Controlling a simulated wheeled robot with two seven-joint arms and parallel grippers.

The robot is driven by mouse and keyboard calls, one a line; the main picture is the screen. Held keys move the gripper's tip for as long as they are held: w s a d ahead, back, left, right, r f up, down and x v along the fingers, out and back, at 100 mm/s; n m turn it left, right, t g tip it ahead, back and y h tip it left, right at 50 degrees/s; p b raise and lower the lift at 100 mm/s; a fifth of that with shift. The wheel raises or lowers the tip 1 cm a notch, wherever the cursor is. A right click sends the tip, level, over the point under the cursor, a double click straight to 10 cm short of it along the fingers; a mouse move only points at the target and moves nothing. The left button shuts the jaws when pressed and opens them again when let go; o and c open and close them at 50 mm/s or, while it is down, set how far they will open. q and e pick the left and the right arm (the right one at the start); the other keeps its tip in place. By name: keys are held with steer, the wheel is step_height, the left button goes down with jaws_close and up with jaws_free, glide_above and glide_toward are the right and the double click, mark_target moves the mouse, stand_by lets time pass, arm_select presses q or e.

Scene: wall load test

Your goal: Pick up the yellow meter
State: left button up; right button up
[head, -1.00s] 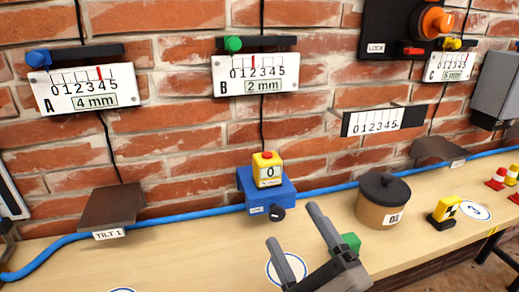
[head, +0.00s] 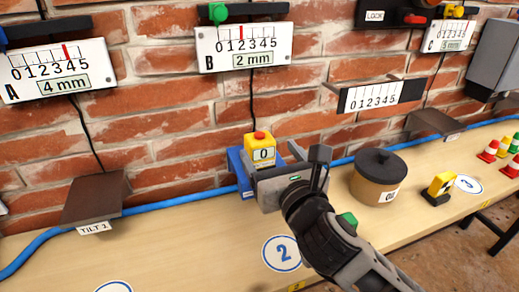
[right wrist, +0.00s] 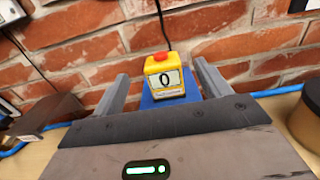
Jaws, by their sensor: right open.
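The yellow meter (head: 261,150) has a red button on top and a display reading 0. It sits on a blue stand (head: 236,164) against the brick wall. My right gripper (head: 298,152) is open in front of the stand, its fingers pointing toward the wall and partly covering the stand. In the right wrist view the meter (right wrist: 164,80) shows upright between and beyond the two open fingers (right wrist: 160,88), which appear not to touch it. The stand's lower part is hidden there by my gripper body. My left gripper is not in view.
Round brown pot (head: 378,176) with dark lid stands right of my right arm. A yellow-and-black block (head: 439,187) and small cones (head: 489,150) are farther right. A blue cable (head: 160,208) runs along the wall. A brown tilt plate (head: 93,203) is left. The front-left table is clear.

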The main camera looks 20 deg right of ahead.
mark_target(262, 139)
steer(key=w, duration=0.7)
steer(key=shift+w+a+f+p, duration=0.1)
steer(key=shift+w+f+p, duration=0.1)
steer(key=shift+p, duration=0.15)
steer(key=shift+s, duration=0.1)
steer(key=c, duration=1.2)
steer(key=shift+c, duration=1)
steer(key=shift+r, duration=0.15)
